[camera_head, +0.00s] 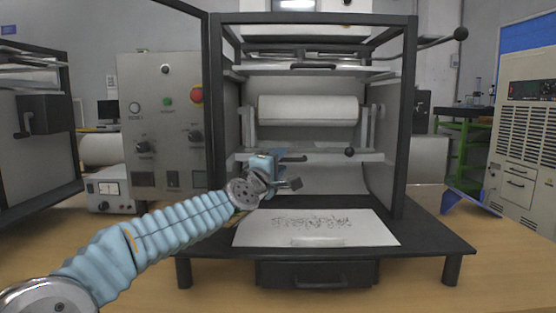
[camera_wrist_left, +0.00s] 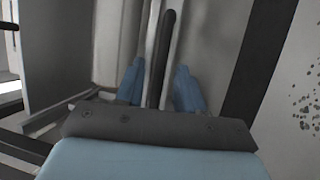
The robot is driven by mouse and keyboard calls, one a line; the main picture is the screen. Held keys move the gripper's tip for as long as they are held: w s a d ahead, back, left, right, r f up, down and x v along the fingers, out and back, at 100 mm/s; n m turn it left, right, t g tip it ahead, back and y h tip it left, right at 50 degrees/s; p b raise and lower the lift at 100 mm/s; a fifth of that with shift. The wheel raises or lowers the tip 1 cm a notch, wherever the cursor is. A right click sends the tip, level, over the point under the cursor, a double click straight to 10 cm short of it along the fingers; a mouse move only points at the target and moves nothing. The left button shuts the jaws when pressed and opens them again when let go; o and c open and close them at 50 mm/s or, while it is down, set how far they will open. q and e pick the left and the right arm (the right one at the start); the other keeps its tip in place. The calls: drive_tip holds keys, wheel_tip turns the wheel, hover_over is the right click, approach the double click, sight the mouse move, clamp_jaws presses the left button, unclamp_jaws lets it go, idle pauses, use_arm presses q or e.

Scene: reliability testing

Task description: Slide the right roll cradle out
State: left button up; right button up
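The roll cradle (camera_head: 320,156) is a pale plate with upright end supports inside the black-framed machine in the head view. It carries a white roll (camera_head: 308,110). A dark bar handle (camera_head: 293,159) is on its front edge, with a black knob (camera_head: 350,152) to the right. My left gripper (camera_head: 274,168) is at the handle, in front of the cradle. In the left wrist view, its blue fingers (camera_wrist_left: 160,88) are spread on either side of the dark handle (camera_wrist_left: 165,50), with visible gaps. My right gripper is not in view.
A printed white sheet (camera_head: 315,229) lies on the black base below the cradle. A grey control panel (camera_head: 165,110) with a red button stands to the left. Another black-framed machine (camera_head: 35,150) is at far left. The machine's right post (camera_head: 407,120) bounds the opening.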

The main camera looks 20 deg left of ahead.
use_arm(q)
clamp_jaws()
drive_tip(key=shift+s, duration=0.1)
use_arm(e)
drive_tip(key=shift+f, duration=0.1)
